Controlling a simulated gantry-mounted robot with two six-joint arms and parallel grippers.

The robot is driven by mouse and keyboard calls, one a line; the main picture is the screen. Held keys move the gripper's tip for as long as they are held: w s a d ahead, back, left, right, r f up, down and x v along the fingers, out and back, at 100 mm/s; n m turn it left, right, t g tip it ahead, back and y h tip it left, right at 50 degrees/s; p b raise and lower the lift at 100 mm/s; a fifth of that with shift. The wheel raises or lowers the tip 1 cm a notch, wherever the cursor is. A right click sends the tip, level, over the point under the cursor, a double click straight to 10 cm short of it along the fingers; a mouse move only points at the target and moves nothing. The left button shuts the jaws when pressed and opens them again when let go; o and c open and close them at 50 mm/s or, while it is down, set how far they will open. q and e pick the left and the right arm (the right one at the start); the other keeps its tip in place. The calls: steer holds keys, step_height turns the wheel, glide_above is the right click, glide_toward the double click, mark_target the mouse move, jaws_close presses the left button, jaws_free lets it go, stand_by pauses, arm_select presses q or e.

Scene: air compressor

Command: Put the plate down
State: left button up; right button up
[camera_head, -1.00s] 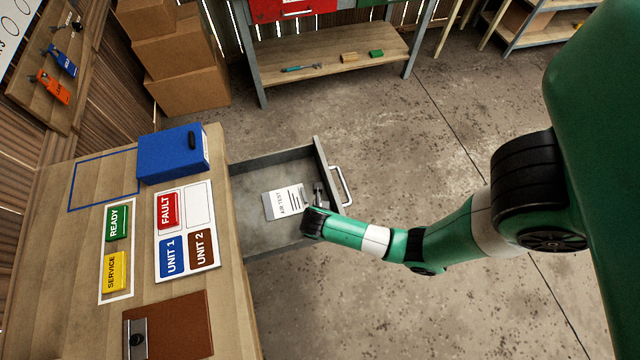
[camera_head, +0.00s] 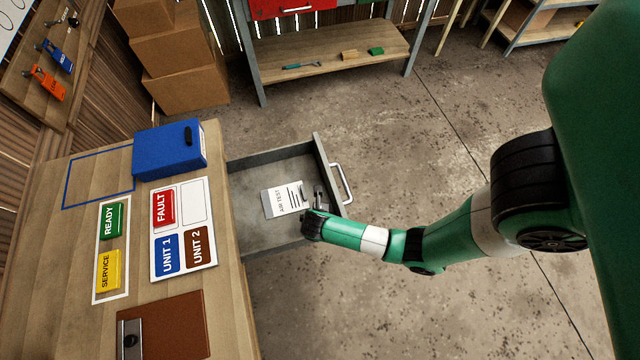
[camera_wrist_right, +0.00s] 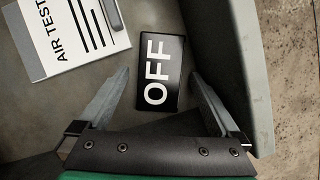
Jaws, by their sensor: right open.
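A black plate (camera_wrist_right: 152,73) marked OFF in white lies on the drawer floor in the right wrist view. The two fingers of my right gripper (camera_wrist_right: 160,82) are apart, one on each side of its near end, with a gap to each side. In the head view my right gripper (camera_head: 311,197) reaches down into the open drawer (camera_head: 270,230), and I cannot make out the plate beneath it. My left gripper is not in view.
A white AIR TEST card (camera_head: 282,200) lies in the drawer beside the plate, with a grey object (camera_wrist_right: 112,14) on it. The drawer front with its handle (camera_head: 341,183) is close by. The bench holds a blue box (camera_head: 168,152) and several coloured plates (camera_head: 198,247).

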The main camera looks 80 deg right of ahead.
steer(key=p+v, duration=0.5)
steer(key=v, duration=0.7)
steer(key=shift+p, duration=0.4)
steer(key=shift+w+r, duration=0.15)
steer(key=shift+r, duration=0.05)
